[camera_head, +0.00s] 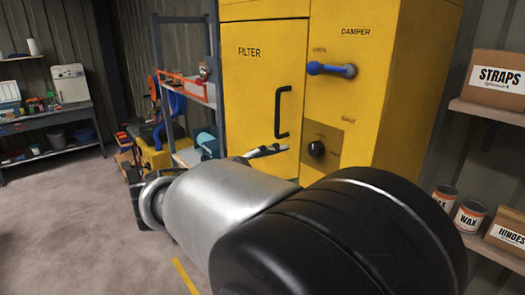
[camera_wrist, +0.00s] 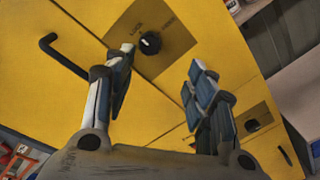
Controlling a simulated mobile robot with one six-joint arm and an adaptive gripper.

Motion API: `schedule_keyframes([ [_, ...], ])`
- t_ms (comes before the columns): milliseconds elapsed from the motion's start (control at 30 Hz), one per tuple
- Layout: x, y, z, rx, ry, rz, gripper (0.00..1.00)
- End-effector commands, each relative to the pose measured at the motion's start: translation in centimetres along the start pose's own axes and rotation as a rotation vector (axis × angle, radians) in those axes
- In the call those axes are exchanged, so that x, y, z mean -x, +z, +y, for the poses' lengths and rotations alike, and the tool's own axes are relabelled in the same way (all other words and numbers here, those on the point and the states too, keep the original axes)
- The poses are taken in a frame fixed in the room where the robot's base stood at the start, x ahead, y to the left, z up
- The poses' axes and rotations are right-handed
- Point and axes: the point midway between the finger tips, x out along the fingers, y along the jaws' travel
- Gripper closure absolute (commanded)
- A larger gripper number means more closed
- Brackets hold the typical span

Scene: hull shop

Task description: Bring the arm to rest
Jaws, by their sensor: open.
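My gripper (camera_wrist: 162,60) is open and empty in the wrist view, its two fingers spread apart with the yellow cabinet behind them. In the head view my arm stretches out from the lower right, in front of the yellow cabinet (camera_head: 270,30). One finger of my gripper (camera_head: 265,151) shows there below the door handle; the rest is hidden by my arm. The black knob (camera_head: 316,148) is on a brownish plate on the cabinet. The knob also shows in the wrist view (camera_wrist: 150,42), beyond and between the fingers. I cannot tell the exact gap to the cabinet.
The FILTER door has a black handle (camera_head: 282,112). A blue lever (camera_head: 331,70) sits under the DAMPER label. A workbench (camera_head: 45,118) stands far left. Floor (camera_head: 75,230) at left is clear.

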Motion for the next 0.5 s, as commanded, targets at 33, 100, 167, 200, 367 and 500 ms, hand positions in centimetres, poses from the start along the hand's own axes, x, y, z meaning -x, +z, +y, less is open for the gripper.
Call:
schedule_keyframes([
  [33,-1.1,0.8,-1.8,-0.016,-0.052,0.002,0.49],
  [100,-2.7,2.4,-5.0,-0.05,-0.155,0.015,0.49],
  [167,-3.9,3.9,-8.9,-0.095,-0.271,0.032,0.49],
  [200,-4.5,5.0,-11.8,-0.135,-0.355,0.046,0.49],
  [367,-4.1,8.3,-23.9,-0.361,-0.703,0.108,0.49],
  [500,-0.8,8.9,-32.9,-0.633,-0.971,0.167,0.49],
])
